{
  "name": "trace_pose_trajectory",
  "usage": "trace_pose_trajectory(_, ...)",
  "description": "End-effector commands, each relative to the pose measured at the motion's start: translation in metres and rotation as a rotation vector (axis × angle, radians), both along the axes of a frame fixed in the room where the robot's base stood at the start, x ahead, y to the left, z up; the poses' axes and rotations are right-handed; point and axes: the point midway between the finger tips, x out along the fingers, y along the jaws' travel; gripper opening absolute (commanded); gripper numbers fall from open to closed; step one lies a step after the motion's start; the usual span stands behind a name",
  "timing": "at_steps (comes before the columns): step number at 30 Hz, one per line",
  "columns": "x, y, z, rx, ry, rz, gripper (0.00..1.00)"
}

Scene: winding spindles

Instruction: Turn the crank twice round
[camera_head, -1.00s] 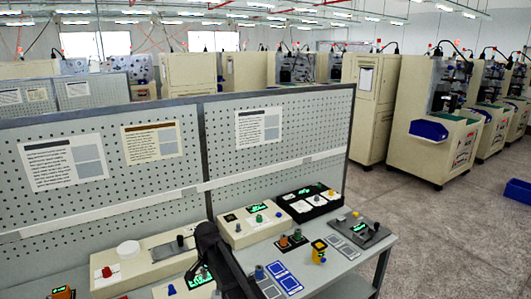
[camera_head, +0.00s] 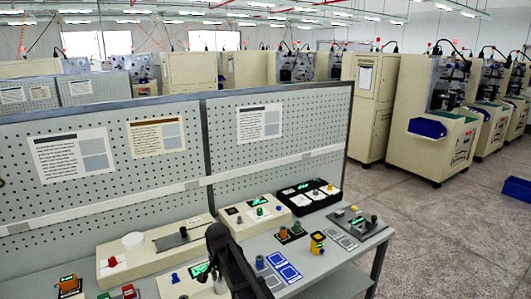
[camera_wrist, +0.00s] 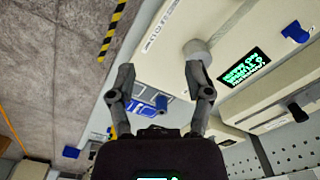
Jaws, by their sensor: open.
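A light box (camera_wrist: 200,20) with a green-lit display (camera_wrist: 245,66) shows in the wrist view. A grey round post (camera_wrist: 196,47) stands on it, apparently the crank's grip; its arm is hard to make out. My gripper (camera_wrist: 158,68) is open, its fingers spread above the box's edge. The right finger's tip overlaps the post; I cannot tell whether they touch. The post is not between the fingers. A blue knob (camera_wrist: 296,32) sits beyond the display. In the head view my dark arm covers part of the same box (camera_head: 172,287).
Blue-marked mats (camera_head: 285,265) and small cylinders lie right of my arm. A yellow-and-black block (camera_head: 317,243) stands farther right. Other control boxes (camera_head: 150,250) line the bench's back, below a pegboard (camera_head: 100,180). The aisle floor (camera_head: 440,220) is open.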

Motion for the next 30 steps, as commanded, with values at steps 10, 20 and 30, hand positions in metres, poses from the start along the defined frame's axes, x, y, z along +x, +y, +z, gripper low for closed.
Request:
trace_pose_trajectory(10,-0.016,-0.069,-0.019,-0.001,0.0,0.064,0.65)
trace_pose_trajectory(20,-0.059,-0.183,-0.052,-0.003,0.001,0.194,0.65)
trace_pose_trajectory(30,-0.121,-0.283,-0.083,-0.003,0.001,0.338,0.65)
